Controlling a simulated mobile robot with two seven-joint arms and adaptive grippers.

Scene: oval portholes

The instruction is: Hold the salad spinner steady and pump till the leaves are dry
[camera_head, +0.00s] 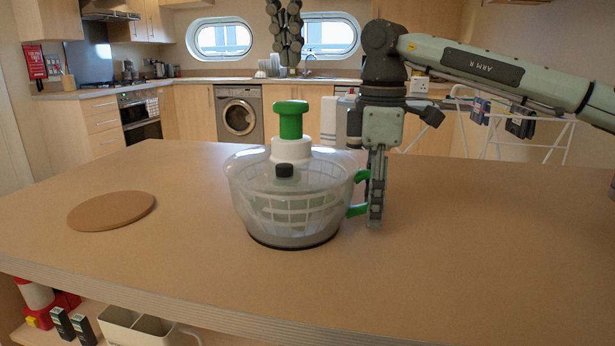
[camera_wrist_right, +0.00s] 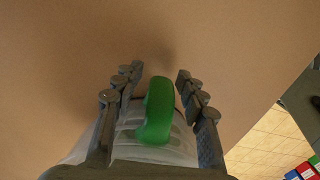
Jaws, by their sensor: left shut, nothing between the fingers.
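The salad spinner stands upright on the wooden counter, with a clear bowl (camera_head: 240,190), a white lid column and a green pump knob (camera_head: 290,118) standing raised on top. Faint pale green shows through the basket; I cannot make out single leaves. A green side handle (camera_head: 357,210) is on the bowl's right. It also shows in the right wrist view (camera_wrist_right: 158,110). My right gripper (camera_head: 375,215) points down at this handle, its open fingers on either side with gaps between. My left gripper (camera_head: 288,62) is shut and empty, high above and behind the knob.
A round cork mat (camera_head: 112,210) lies on the counter (camera_head: 480,240) to the left. The counter right of the spinner is clear. A white drying rack (camera_head: 490,135) stands behind the counter. A shelf with boxes shows below the front edge.

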